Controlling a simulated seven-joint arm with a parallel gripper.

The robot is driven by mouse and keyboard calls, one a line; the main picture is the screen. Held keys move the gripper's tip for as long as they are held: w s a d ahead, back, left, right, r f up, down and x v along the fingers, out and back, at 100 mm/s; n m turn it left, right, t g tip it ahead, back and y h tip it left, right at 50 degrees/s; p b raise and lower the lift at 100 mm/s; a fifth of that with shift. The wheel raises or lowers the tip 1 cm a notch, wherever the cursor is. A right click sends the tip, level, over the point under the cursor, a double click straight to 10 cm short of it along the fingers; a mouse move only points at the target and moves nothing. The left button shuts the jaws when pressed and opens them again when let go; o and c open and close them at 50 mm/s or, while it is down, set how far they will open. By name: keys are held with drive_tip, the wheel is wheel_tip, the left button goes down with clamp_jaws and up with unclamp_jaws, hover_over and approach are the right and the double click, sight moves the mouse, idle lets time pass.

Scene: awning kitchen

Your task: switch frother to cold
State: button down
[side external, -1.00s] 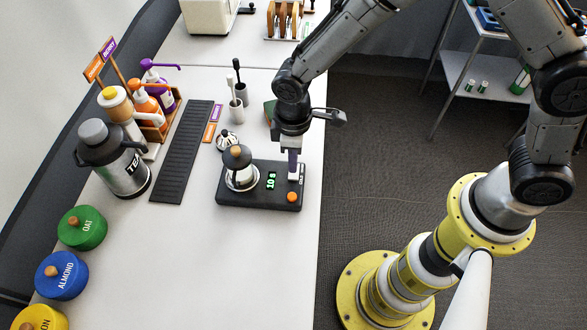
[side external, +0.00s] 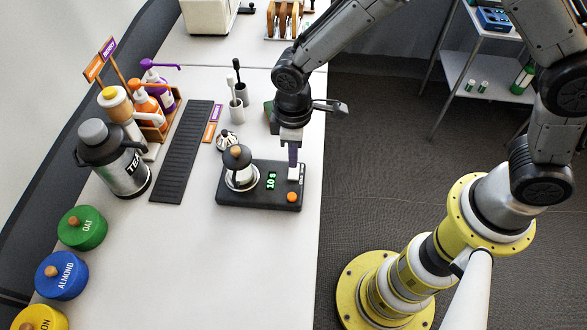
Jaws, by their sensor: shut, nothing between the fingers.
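The frother (side external: 255,202) is a black base on the white counter, with a steel jug (side external: 240,172) with a black, wooden-knobbed lid at its left. An orange round knob (side external: 292,197) sits at the base's near right corner. My gripper (side external: 293,168) points down, shut and empty, at the base's back right, by a small pale part (side external: 293,174) that may be the switch. I cannot tell whether they touch. The switch's position and its labels are too small or hidden to read.
A black mat (side external: 181,150) lies left of the frother, beyond it a steel TEA flask (side external: 118,165) and pump bottles (side external: 150,100). Whisks in cups (side external: 237,105) and a small steel item (side external: 226,140) stand behind. Colored tins (side external: 82,228) line the left front. The front counter is clear.

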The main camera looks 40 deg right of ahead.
sight(294, 175)
wheel_tip(294, 175, up, 7)
idle(3.4)
drive_tip(key=shift+r, duration=0.1)
drive_tip(key=s+d+r+m+t+y, duration=0.1)
drive_tip(key=d+r+m+t, duration=0.1)
drive_tip(key=d+r, duration=0.55)
drive_tip(key=s+d+r+m+t, duration=0.2)
drive_tip(key=d+r, duration=0.5)
drive_tip(key=r, duration=0.2)
drive_tip(key=s+d+m, duration=0.2)
drive_tip(key=s+d, duration=0.1)
drive_tip(key=s, duration=0.4)
drive_tip(key=s+d+f+m+t+h, duration=0.1)
drive_tip(key=s+d+m, duration=0.1)
drive_tip(key=s, duration=0.6)
drive_tip(key=shift+s+d+f+m+t, duration=0.3)
drive_tip(key=shift+d+m, duration=0.1)
drive_tip(key=shift+d, duration=0.5)
